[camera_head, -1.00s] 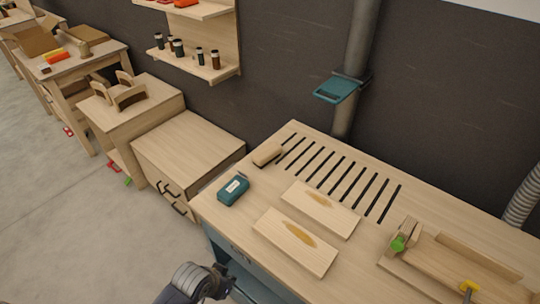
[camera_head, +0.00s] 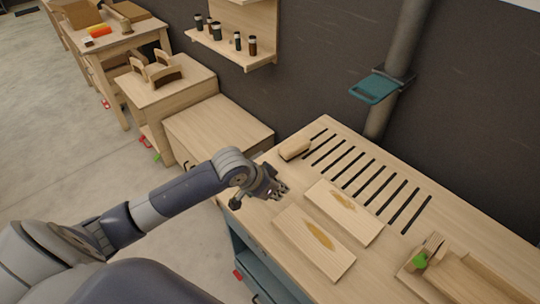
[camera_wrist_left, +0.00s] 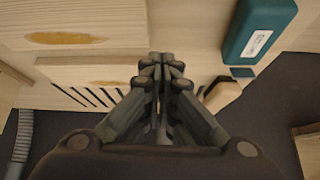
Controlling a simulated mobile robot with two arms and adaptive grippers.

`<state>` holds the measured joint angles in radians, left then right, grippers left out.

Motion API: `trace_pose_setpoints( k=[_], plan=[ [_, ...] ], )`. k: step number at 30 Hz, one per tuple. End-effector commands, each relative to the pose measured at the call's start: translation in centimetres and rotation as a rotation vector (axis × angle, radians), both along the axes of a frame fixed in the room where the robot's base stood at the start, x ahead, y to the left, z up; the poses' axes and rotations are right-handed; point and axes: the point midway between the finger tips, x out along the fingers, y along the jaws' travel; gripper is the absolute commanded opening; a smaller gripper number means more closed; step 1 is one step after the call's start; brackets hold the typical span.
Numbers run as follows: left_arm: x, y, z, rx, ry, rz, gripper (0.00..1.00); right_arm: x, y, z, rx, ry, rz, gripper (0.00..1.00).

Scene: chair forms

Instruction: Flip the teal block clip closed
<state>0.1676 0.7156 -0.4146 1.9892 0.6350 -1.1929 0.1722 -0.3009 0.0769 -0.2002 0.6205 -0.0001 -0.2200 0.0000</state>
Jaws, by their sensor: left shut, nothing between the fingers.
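The teal block (camera_wrist_left: 262,28) with a white label shows in the left wrist view at the upper right. A small flat teal piece, which looks like its clip (camera_wrist_left: 242,72), sits at the block's near end; its exact angle is unclear. In the head view the block is hidden behind my left gripper (camera_head: 277,190), which is over the workbench's left edge. In the left wrist view my left gripper (camera_wrist_left: 162,62) has its fingertips together and empty, to the left of the block and apart from it in the picture. My right gripper is not in view.
The workbench (camera_head: 400,247) has two pale boards (camera_head: 345,212) (camera_head: 312,243) with brown patches, a wooden block (camera_head: 295,148) and dark slots. A wooden fixture with a green part (camera_head: 420,260) is at the right. A teal gate (camera_head: 376,87) sits on the wall pipe.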

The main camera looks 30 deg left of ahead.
Motion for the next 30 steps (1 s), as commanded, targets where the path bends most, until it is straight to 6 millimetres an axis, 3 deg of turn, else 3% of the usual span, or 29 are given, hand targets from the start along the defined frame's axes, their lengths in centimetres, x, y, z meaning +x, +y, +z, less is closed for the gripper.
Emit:
trace_pose_setpoints(
  k=[1,6,12,18,30],
  plan=[
    [1.8,1.6,1.2,0.008,-0.018,0.014,0.00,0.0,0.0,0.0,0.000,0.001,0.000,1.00],
    [5.7,5.8,4.3,-0.008,-0.051,0.075,0.00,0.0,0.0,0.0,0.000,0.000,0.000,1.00],
    [8.2,9.1,7.2,-0.030,-0.079,0.135,0.00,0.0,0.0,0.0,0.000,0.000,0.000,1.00],
    [8.8,10.0,8.0,-0.038,-0.087,0.152,0.00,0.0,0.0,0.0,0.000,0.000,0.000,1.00],
    [9.2,9.8,7.5,-0.040,-0.085,0.152,0.00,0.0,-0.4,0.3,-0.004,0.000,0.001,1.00]
  ],
)
